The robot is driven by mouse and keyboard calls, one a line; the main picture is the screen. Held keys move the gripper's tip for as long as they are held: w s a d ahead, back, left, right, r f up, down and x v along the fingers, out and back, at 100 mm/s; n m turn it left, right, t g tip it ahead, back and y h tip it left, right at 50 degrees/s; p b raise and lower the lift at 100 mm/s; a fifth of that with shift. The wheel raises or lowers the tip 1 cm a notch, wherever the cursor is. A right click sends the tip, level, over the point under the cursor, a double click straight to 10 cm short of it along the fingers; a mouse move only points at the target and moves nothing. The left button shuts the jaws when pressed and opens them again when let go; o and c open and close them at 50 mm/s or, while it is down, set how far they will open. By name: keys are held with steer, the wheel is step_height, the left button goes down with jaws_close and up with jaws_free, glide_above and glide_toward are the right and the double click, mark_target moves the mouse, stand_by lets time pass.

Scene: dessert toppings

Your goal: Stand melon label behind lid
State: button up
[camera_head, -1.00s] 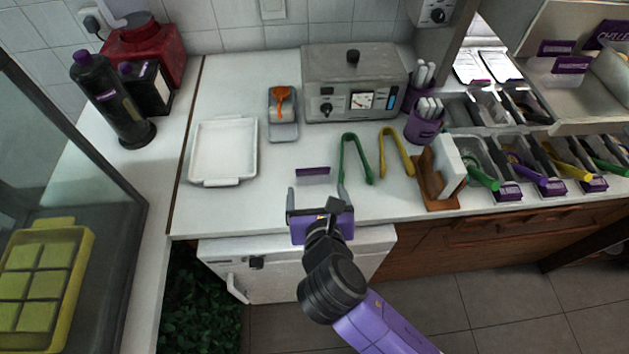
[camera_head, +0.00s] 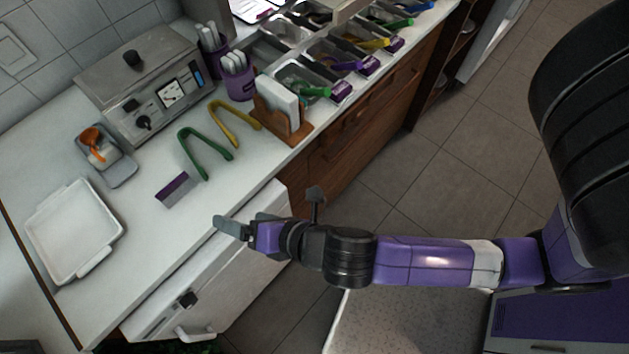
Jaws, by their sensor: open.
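A small purple-and-pale label (camera_head: 173,188) is on the white counter, between the white tray and the green tongs. Its text is too small to read, so I cannot tell whether it is the melon label. A grey lid with a black knob (camera_head: 130,60) tops the metal appliance at the back; I cannot tell whether this is the task's lid. My gripper (camera_head: 232,227) is open and empty near the counter's front edge, to the right of the label and apart from it.
The white tray (camera_head: 72,232) lies at left, with an orange-and-white item in a grey holder (camera_head: 104,152) behind it. Green tongs (camera_head: 206,155) and yellow tongs (camera_head: 234,122) lie near the label. A wooden stand (camera_head: 282,120) and topping bins (camera_head: 305,82) occupy the right.

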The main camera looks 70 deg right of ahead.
steer(key=s+d+r+m+t+y, duration=0.1)
steer(key=s+r+m, duration=0.2)
steer(key=s+m, duration=0.8)
steer(key=shift+s+d+m+y, duration=0.2)
steer(key=shift+s+m+y, duration=0.2)
steer(key=shift+m, duration=0.4)
steer(key=s+r+m, duration=0.2)
steer(key=m, duration=0.1)
steer(key=s+d+r+m+t, duration=0.1)
steer(key=s+r+m, duration=0.1)
steer(key=r+m, duration=0.1)
steer(key=s+r+m+h, duration=0.1)
steer(key=s+r+m, duration=0.1)
steer(key=m, duration=0.3)
steer(key=shift+s+d+r+t, duration=0.15)
steer(key=shift+d+r+t, duration=0.15)
steer(key=shift+t, duration=0.1)
steer(key=c, duration=0.3)
steer(key=shift+r+m, duration=0.1)
steer(key=shift+m, duration=0.2)
steer(key=c, duration=0.8)
